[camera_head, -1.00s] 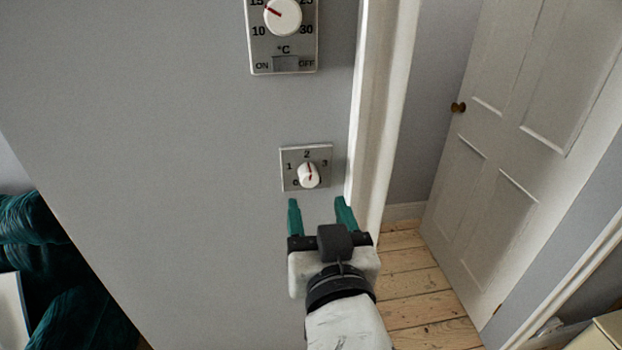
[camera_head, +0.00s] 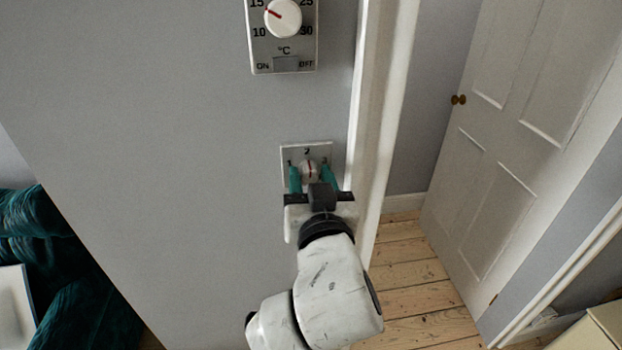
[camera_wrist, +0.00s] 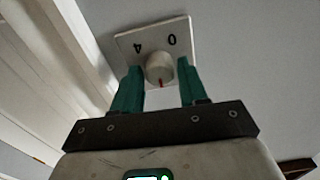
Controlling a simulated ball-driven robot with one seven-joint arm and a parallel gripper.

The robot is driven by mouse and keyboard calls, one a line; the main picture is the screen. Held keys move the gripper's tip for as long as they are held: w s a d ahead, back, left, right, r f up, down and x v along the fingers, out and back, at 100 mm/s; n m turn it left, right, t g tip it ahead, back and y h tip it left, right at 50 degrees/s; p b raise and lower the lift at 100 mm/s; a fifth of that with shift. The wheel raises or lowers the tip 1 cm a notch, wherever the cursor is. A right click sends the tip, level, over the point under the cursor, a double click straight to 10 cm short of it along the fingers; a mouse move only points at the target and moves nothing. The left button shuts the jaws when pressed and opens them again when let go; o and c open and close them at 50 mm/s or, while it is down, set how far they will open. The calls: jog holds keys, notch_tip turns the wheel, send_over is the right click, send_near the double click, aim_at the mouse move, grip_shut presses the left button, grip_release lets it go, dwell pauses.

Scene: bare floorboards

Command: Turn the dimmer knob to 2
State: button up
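The dimmer is a small square plate (camera_head: 319,148) on the grey wall, with a round white knob (camera_head: 309,171) bearing a red pointer line. The pointer points up, close to the 2. In the wrist view the knob (camera_wrist: 159,68) shows from the other side, with 4 and 0 beyond it and the red mark facing me. My gripper (camera_head: 310,167) is open, with one teal finger on each side of the knob. In the wrist view a small gap shows between each finger and the knob. The 0 and 4 are hidden in the head view.
A thermostat (camera_head: 283,45) with a larger white knob is on the wall above. A white door frame (camera_head: 383,110) stands just right of the dimmer. A white panelled door (camera_head: 520,130) is further right, over bare floorboards (camera_head: 405,275). Dark teal fabric (camera_head: 60,270) is at lower left.

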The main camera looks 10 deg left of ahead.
jog(key=c, duration=0.7)
jog(key=shift+n, duration=0.4)
jog(key=o, duration=1)
jog(key=shift+o, duration=0.2)
jog(key=b+v, duration=0.2)
jog(key=v, duration=0.9)
jog(key=shift+b, duration=0.35)
jog(key=shift+w, duration=0.1)
